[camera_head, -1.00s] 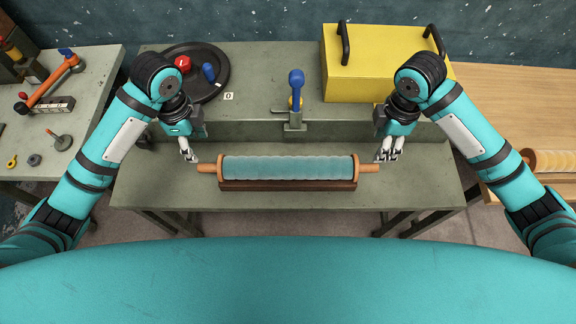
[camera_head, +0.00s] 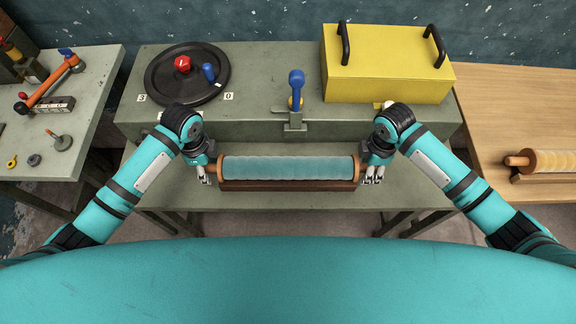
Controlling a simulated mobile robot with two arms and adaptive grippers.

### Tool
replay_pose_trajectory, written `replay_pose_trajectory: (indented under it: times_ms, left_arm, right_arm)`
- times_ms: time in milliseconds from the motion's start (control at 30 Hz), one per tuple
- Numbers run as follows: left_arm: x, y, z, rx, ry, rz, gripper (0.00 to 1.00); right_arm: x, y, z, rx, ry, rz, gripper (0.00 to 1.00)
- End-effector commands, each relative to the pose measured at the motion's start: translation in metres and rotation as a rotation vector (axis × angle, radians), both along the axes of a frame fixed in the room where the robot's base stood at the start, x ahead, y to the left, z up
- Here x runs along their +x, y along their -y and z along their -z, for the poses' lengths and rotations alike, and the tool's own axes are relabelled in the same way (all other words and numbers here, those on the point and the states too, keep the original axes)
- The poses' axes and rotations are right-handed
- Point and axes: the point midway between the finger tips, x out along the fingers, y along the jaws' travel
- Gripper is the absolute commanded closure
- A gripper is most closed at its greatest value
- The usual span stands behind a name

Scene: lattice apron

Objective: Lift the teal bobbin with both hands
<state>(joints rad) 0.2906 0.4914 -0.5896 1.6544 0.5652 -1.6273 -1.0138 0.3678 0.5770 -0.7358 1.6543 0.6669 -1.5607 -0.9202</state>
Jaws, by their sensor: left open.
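The teal bobbin (camera_head: 288,168) lies level across the front bench, a long teal roll with orange-brown end discs. It rests in a dark brown cradle (camera_head: 288,185). My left gripper (camera_head: 204,176) is open at the bobbin's left end. My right gripper (camera_head: 373,176) is at its right end, pointing down; whether its fingers are apart is too small to tell. Both end handles are largely hidden behind the grippers, and I cannot tell whether the fingers touch them.
Behind the bobbin, a raised ledge carries a black round dial (camera_head: 160,87) with red and blue knobs, a blue-handled clamp (camera_head: 296,88) and a yellow box (camera_head: 385,72). A cream bobbin (camera_head: 553,161) lies on the wooden table at right. Tools lie on the left bench.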

Motion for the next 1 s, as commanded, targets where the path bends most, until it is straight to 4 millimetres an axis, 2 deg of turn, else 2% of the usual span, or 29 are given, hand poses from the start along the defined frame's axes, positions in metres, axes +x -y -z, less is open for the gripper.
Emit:
replay_pose_trajectory:
  times_ms: [133, 533, 1000]
  left_arm:
    - [-0.0002, 0.0001, 0.0, 0.0, -0.001, 0.0, 0.49]
    - [-0.0001, -0.0002, -0.0003, 0.0, -0.001, -0.001, 1.0]
    - [0.0001, -0.0003, -0.0007, 0.0, 0.0, -0.001, 1.0]
  right_arm:
    - [-0.0001, 0.0, -0.0001, 0.0, 0.0, 0.0, 0.49]
    - [0.0001, 0.0002, -0.0005, 0.0, 0.0, 0.001, 1.0]
    - [0.0004, 0.0003, -0.0009, 0.0, 0.0, 0.001, 1.0]
